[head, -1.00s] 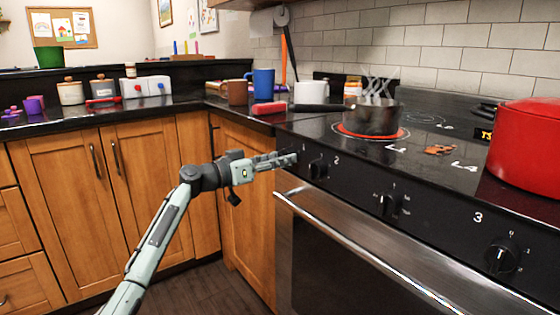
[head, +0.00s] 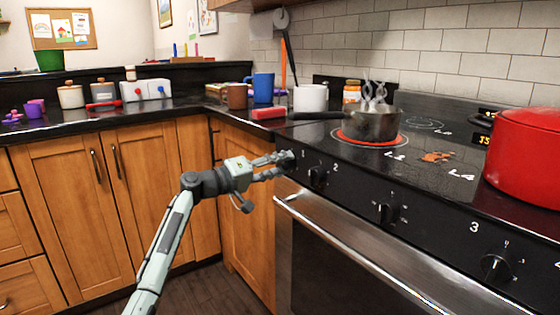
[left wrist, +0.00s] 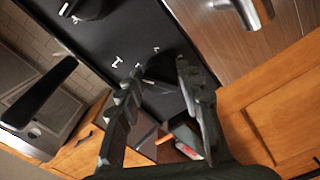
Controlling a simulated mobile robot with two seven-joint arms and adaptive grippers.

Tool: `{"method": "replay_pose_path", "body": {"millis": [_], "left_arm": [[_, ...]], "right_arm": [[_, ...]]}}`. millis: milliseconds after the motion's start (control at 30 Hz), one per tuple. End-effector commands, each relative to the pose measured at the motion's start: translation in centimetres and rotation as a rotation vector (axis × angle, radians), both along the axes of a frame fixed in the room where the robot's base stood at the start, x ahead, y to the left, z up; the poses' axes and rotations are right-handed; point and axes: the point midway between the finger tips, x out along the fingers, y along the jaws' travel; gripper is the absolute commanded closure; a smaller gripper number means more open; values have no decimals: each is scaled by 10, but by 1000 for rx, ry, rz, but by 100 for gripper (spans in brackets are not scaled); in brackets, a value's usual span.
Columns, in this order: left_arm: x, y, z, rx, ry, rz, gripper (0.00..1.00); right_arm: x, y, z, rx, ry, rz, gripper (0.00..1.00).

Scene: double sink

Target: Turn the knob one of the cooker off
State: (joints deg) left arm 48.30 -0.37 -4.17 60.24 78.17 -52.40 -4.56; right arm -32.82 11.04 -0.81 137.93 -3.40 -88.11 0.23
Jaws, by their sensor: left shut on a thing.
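The cooker's black front panel (head: 349,195) carries a row of black knobs. My left gripper (head: 285,160) is at the far left end of the panel, with its fingers around the leftmost knob, knob one (left wrist: 164,68). In the left wrist view the gripper (left wrist: 158,78) has its two fingers on either side of this dark knob, shut on it. The fingers mostly hide the knob in the head view, and its setting cannot be read. Other knobs are a second (head: 317,177), a third (head: 386,213) and a fourth (head: 496,268). My right gripper is not in view.
A steaming pot (head: 375,125) stands on a glowing red burner (head: 345,138); its dark handle points left. A large red pot (head: 525,155) stands at the right. The oven handle (head: 350,245) sticks out below the panel. Mugs and jars stand on the left counter.

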Motion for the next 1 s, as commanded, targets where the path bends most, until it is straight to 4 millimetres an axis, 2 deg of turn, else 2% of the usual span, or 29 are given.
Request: {"method": "replay_pose_path", "body": {"millis": [500,867,1000], "left_arm": [[-1,-1,3,-289,403,-3,93],[-1,-1,3,-471,652,-2,93],[-1,-1,3,-523,725,-2,93]], "right_arm": [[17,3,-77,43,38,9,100],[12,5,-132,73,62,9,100],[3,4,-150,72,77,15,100]]}}
